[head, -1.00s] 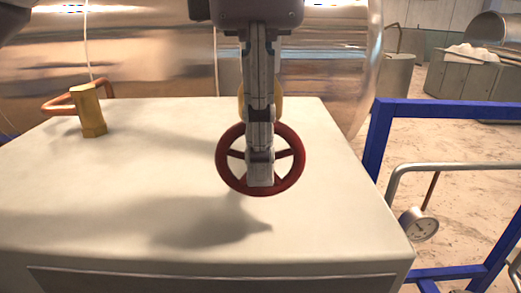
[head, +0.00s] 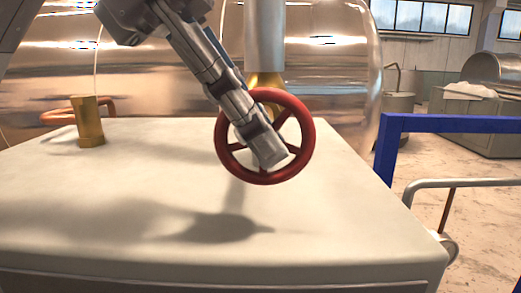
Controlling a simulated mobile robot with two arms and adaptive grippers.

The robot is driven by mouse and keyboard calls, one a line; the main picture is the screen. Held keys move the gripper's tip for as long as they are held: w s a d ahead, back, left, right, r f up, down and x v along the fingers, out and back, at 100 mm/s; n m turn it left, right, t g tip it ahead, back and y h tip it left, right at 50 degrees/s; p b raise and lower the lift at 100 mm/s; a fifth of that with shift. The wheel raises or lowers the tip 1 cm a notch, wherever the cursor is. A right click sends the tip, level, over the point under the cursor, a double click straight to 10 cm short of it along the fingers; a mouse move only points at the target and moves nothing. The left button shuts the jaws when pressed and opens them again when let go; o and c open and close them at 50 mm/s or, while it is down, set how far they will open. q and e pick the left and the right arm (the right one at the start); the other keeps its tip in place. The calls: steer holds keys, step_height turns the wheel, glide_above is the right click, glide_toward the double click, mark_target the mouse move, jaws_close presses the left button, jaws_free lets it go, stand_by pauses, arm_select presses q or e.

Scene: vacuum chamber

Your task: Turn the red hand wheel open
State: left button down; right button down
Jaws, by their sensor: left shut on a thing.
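The red hand wheel (head: 304,158) stands upright above the white cabinet top, facing me, in front of a brass fitting on a grey vertical pipe. My left gripper (head: 268,150) comes in from the upper left, tilted, with its fingers across the wheel's hub and lower right spokes. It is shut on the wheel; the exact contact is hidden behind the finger. My right gripper is not in view.
A brass valve (head: 90,122) with an orange handle stands on the left of the white cabinet (head: 120,225). A large shiny metal vessel (head: 335,65) is behind. The cabinet's front top is clear.

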arm_select(q)
steer(key=shift+r+h, duration=0.1)
steer(key=shift+h, duration=0.2)
steer(key=c, duration=2)
jaws_free()
steer(key=v, duration=1.2)
